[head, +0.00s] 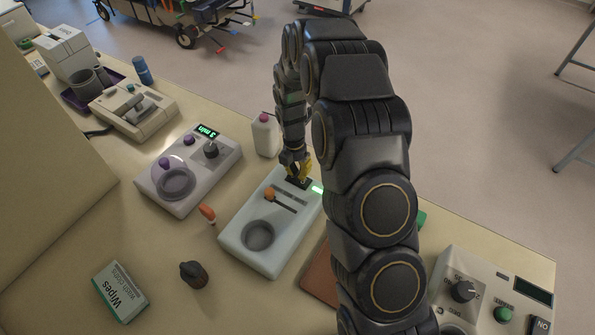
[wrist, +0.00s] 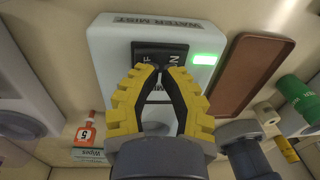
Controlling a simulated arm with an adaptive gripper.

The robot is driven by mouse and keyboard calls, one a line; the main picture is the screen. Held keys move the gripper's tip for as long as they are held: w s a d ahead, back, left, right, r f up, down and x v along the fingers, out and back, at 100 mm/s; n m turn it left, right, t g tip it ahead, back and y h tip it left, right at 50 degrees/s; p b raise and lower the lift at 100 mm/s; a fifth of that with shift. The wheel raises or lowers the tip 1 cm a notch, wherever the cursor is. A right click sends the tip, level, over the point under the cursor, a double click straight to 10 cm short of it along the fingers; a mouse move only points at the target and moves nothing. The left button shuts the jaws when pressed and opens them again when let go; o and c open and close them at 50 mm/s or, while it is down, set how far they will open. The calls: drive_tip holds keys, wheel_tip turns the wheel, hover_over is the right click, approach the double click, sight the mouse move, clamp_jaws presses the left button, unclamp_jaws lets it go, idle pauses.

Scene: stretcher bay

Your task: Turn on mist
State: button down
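The water mist unit is a white box (head: 236,240) with a round dark basin and an orange-knobbed lever (head: 270,193). In the wrist view its body (wrist: 112,45) carries a "WATER MIST" label (wrist: 158,23), a black rocker switch (wrist: 145,52) with partly hidden lettering, and a glowing green light (wrist: 204,59). The light also shows in the head view (head: 317,189). My gripper (wrist: 164,69) has yellow fingers with tips together, empty, over the switch. In the head view my gripper (head: 298,178) is at the unit's far end. Whether the tips touch the switch is unclear.
Left of the unit stands a white device (head: 197,195) with a "3 min" display. A white bottle (head: 266,135) stands behind. A wipes box (head: 120,290) and dark knob-like object (head: 194,274) lie in front. A brown tray (head: 319,277) is to the right, partly behind my arm.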

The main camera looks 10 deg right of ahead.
sight(305, 184)
wheel_tip(305, 184, up, 13)
drive_tip(key=s+d, duration=0.1)
drive_tip(key=shift+s+d+r, duration=0.15)
drive_tip(key=shift+s+d, duration=0.1)
idle(0.3)
drive_tip(key=s+a+r+m, duration=0.1)
drive_tip(key=s+r+m, duration=0.3)
drive_tip(key=s+m, duration=0.9)
drive_tip(key=s+a+r+m+g, duration=0.1)
drive_tip(key=s+r+m, duration=0.4)
drive_tip(key=s+m, duration=0.9)
drive_tip(key=shift+s+a+y, duration=0.2)
drive_tip(key=shift+s+y, duration=0.2)
drive_tip(key=shift+s, duration=0.7)
